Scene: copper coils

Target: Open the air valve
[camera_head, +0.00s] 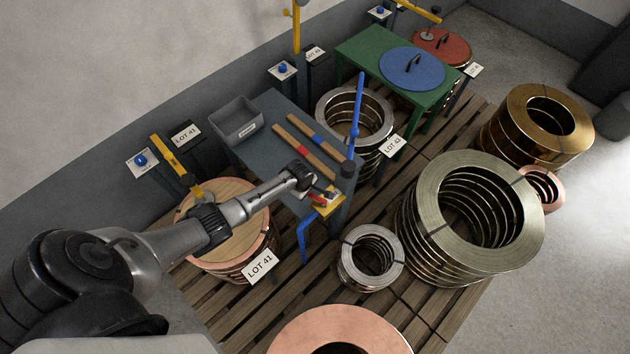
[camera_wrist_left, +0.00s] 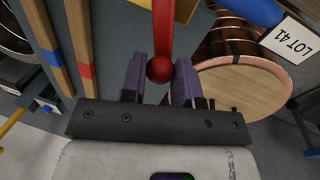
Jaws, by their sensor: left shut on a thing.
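The air valve shows as a red lever (camera_head: 313,197) by a yellow block (camera_head: 331,206) at the front corner of the grey-blue table. In the left wrist view the red lever (camera_wrist_left: 163,30) ends in a red ball that sits between my two purple fingers. My left gripper (camera_wrist_left: 160,78) is shut on this lever end, with a finger on either side. In the head view my left gripper (camera_head: 316,188) reaches in over the table corner and partly hides the lever. The valve body is mostly hidden. My right gripper is not in view.
Two wooden bars with red (camera_head: 303,145) and blue bands lie on the table beside a grey bin (camera_head: 236,121). A blue pipe (camera_head: 302,238) runs down below the corner. A wood-topped copper coil (camera_head: 238,207) stands under my left arm. Several metal coils stand right.

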